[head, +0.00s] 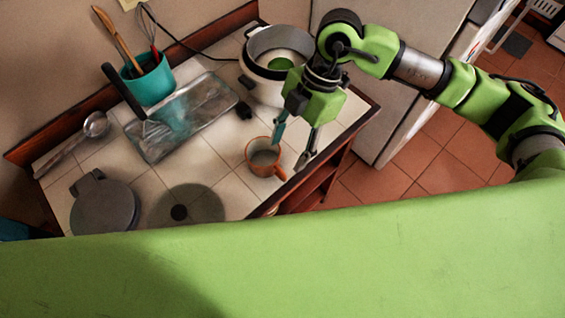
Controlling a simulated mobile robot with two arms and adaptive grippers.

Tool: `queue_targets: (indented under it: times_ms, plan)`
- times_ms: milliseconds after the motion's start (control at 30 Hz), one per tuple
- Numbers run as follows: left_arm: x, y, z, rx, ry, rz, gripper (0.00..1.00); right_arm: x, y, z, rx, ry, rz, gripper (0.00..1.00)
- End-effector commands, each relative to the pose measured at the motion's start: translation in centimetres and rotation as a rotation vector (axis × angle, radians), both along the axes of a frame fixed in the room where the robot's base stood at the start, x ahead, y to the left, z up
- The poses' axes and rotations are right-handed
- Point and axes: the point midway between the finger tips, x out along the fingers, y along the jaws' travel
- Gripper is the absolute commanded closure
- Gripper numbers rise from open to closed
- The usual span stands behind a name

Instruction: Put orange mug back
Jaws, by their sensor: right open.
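The orange mug (263,158) stands upright on the white tiled counter (212,160), near its right edge. My right gripper (291,150) reaches down from the upper right, just beside the mug. Its fingers are spread apart, one near the mug's upper right rim and the other to the right, past the handle. The gripper looks empty; whether a finger touches the mug I cannot tell. My left gripper is not in view.
A white cooker pot (252,80) stands close behind my right gripper. A glassy tray (150,148), a teal utensil holder (151,86), a ladle (94,125) and a grey round lidded item (102,207) stand to the left. Wooden shelves (318,186) lie below the counter's right edge.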

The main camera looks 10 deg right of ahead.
Motion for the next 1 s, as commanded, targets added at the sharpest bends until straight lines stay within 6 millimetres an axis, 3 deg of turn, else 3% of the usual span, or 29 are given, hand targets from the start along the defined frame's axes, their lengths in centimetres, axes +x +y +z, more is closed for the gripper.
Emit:
queue_targets:
  times_ms: [300,867,1000]
  plan:
    - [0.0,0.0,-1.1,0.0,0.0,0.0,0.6,0.7,-1.1,3.2,0.0,0.0,-0.001,0.5]
    - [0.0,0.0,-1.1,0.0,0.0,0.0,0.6,0.7,-1.1,3.4,0.002,0.001,0.0,0.5]
    - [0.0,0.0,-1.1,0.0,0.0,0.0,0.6,-0.2,0.9,3.6,0.083,0.013,0.034,0.5]
